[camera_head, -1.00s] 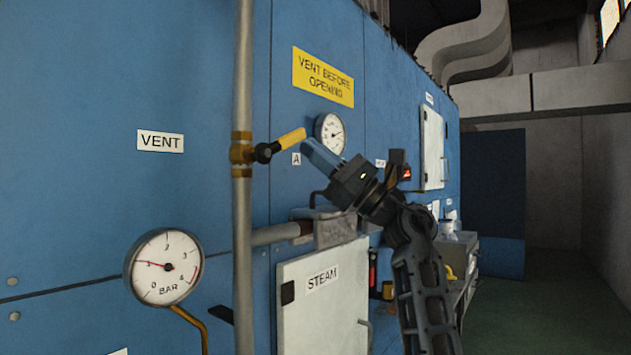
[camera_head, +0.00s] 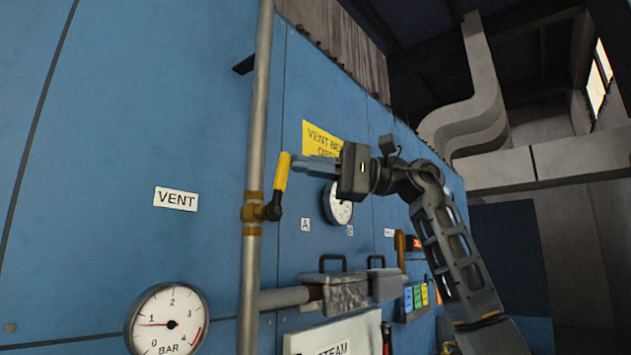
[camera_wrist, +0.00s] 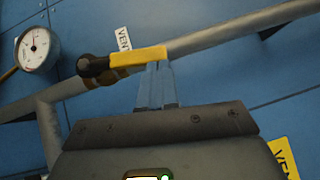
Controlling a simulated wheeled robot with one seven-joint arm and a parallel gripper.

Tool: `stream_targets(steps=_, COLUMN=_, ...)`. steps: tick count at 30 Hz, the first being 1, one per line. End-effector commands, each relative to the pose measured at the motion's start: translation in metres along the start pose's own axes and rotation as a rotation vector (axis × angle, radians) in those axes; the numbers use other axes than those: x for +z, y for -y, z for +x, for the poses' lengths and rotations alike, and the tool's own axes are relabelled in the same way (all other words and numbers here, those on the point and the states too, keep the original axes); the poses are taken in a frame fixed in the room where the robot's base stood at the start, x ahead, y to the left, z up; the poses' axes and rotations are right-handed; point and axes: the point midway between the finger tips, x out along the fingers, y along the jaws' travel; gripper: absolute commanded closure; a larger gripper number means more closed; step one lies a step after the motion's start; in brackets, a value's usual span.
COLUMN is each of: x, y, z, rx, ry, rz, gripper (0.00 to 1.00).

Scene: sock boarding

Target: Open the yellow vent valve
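The vent valve's yellow handle (camera_head: 282,172) points up, tilted slightly right of the grey vertical pipe (camera_head: 256,110). Its black hub (camera_head: 272,211) sits beside a brass fitting (camera_head: 251,213) on the pipe. My gripper (camera_head: 297,164) reaches in from the right, its bluish fingers at the upper part of the handle. In the wrist view, the fingers (camera_wrist: 155,72) lie close together and their tips meet the side of the yellow handle (camera_wrist: 138,56), which partly covers them. The fingers look shut, against the handle rather than around it.
A VENT label (camera_head: 175,198) and a pressure gauge (camera_head: 168,321) near 1 bar are left of the pipe. A small gauge (camera_head: 338,207) and yellow sign (camera_head: 322,140) are behind my gripper. Grey handled boxes (camera_head: 345,290) jut out below.

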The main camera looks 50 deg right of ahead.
Motion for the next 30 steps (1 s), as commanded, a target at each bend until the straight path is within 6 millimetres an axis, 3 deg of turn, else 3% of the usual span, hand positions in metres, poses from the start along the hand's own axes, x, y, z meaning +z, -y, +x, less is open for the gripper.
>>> stream_targets(steps=12, x=0.014, y=0.006, z=0.014, rx=0.143, ry=0.000, rz=-0.142, gripper=1.00)
stream_targets(steps=30, x=0.017, y=0.006, z=0.017, rx=0.163, ry=0.002, rz=-0.163, gripper=1.00)
